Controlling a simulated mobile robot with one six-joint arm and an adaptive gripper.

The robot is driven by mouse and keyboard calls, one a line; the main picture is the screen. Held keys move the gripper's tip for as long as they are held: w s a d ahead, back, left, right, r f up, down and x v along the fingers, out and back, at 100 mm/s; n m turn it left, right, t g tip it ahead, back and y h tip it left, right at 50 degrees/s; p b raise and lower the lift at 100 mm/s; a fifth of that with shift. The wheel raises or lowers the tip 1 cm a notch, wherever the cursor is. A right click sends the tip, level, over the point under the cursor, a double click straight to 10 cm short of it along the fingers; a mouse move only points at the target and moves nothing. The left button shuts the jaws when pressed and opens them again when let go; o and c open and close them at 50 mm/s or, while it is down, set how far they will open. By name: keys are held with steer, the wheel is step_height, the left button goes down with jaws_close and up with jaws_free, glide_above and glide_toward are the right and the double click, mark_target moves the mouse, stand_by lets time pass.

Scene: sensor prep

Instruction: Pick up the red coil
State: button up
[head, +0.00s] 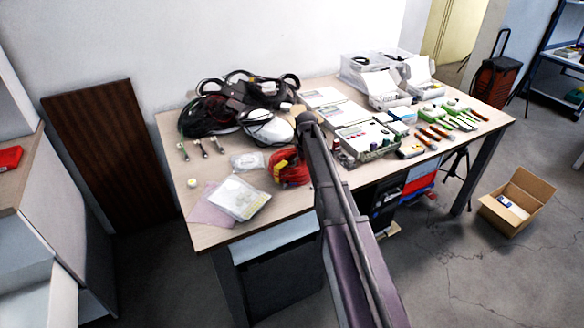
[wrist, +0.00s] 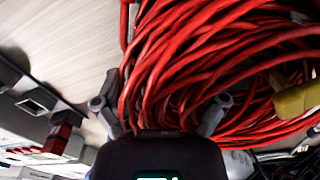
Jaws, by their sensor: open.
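The red coil (head: 289,170) is a bundle of red cable lying on the light wooden table near its front edge, just left of my arm in the head view. In the wrist view the coil (wrist: 200,62) fills the top middle and right, very close. A yellow piece (wrist: 298,98) shows at its right side. My gripper (wrist: 160,103) is open, with its two fingertips apart and strands of the coil in front of and between them. It is not clear whether the fingers touch the coil. In the head view my arm hides the gripper.
Left of the coil lie a clear bag (head: 248,161) and a flat packet (head: 239,197). A white helmet-like item (head: 270,130) and black cables (head: 215,112) are behind. Boxes and small parts crowd the table's right. An open cardboard box (head: 515,203) stands on the floor.

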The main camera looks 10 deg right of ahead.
jaws_close()
steer(key=shift+r, duration=0.15)
step_height(320, 180, up, 4)
steer(key=p, duration=0.3)
steer(key=shift+f+p, duration=0.25)
steer(key=shift+p, duration=0.1)
steer(key=s, duration=0.5)
steer(key=s+p, duration=0.1)
steer(key=s, duration=0.4)
steer(key=s+r, duration=0.1)
steer(key=s, duration=0.5)
steer(key=shift+a+r, duration=0.1)
steer(key=shift+a, duration=0.2)
